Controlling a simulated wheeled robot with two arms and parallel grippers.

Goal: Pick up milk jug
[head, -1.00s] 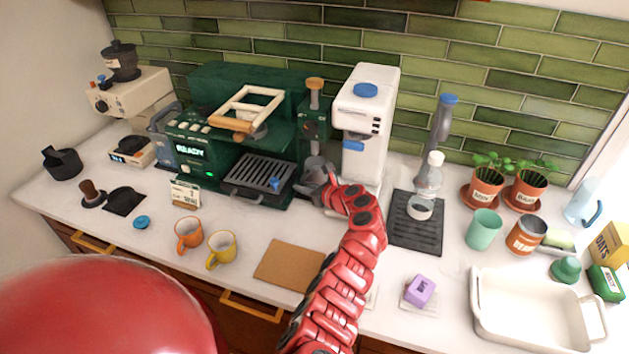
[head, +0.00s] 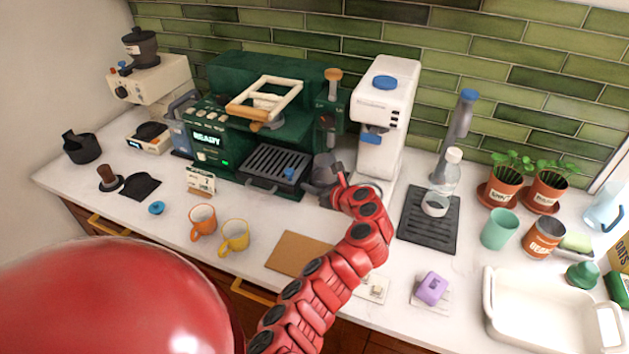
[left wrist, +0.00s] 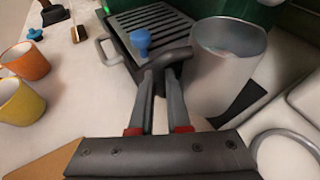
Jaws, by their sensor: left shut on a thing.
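The milk jug (left wrist: 228,62) is a grey metal pitcher, seen large in the left wrist view. Its dark handle (left wrist: 178,58) points toward my left gripper (left wrist: 160,85). The gripper's two fingers are shut on that handle. In the head view the jug (head: 322,172) is small, between the green espresso machine and the white machine, partly hidden by my left gripper (head: 339,178). It looks upright; I cannot tell whether its base touches the counter. My right gripper is not in view.
The green espresso machine's drip tray (head: 275,165) is close on the left, with a blue-topped knob (left wrist: 141,40) near the jug. The white machine (head: 385,115) stands close on the right. Orange (head: 203,221) and yellow (head: 234,237) mugs and a brown board (head: 298,254) lie nearer.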

